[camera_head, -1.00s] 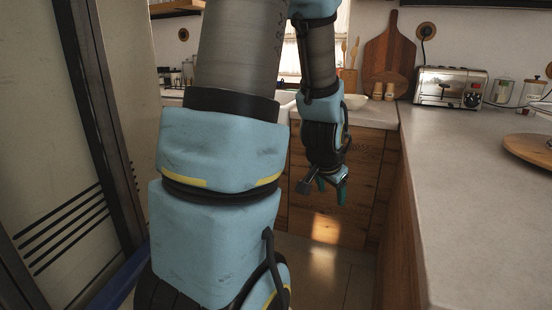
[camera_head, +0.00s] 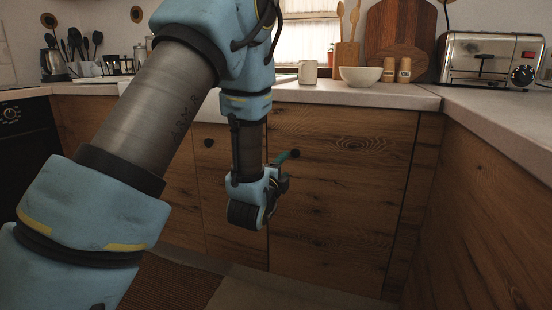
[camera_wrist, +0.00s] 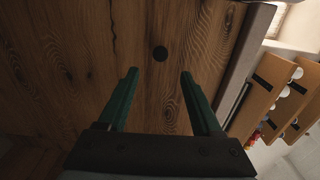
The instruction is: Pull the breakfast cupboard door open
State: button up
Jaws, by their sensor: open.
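A wooden cupboard door (camera_head: 340,190) fills the front under the counter in the head view, and it looks shut. No label shows that it is the breakfast cupboard. In the wrist view a wooden front (camera_wrist: 70,60) fills most of the picture, with a small dark round knob (camera_wrist: 160,53) on it. My gripper (camera_wrist: 160,75) is open and empty, its two green fingers apart, with the knob centred just beyond the tips. In the head view my gripper (camera_head: 286,163) is in front of the door's upper left part. I cannot tell whether it touches the door.
Another wooden front with a dark knob (camera_head: 209,143) is left of my gripper. The counter above holds a mug (camera_head: 308,72), a white bowl (camera_head: 361,77) and a toaster (camera_head: 490,58). A wooden side cabinet (camera_head: 490,220) closes off the right. An oven (camera_head: 22,150) stands far left.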

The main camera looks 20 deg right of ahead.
aim_at(295, 154)
jog(key=x, duration=1)
jog(key=shift+d, duration=0.1)
grip_shut()
dwell(1.2)
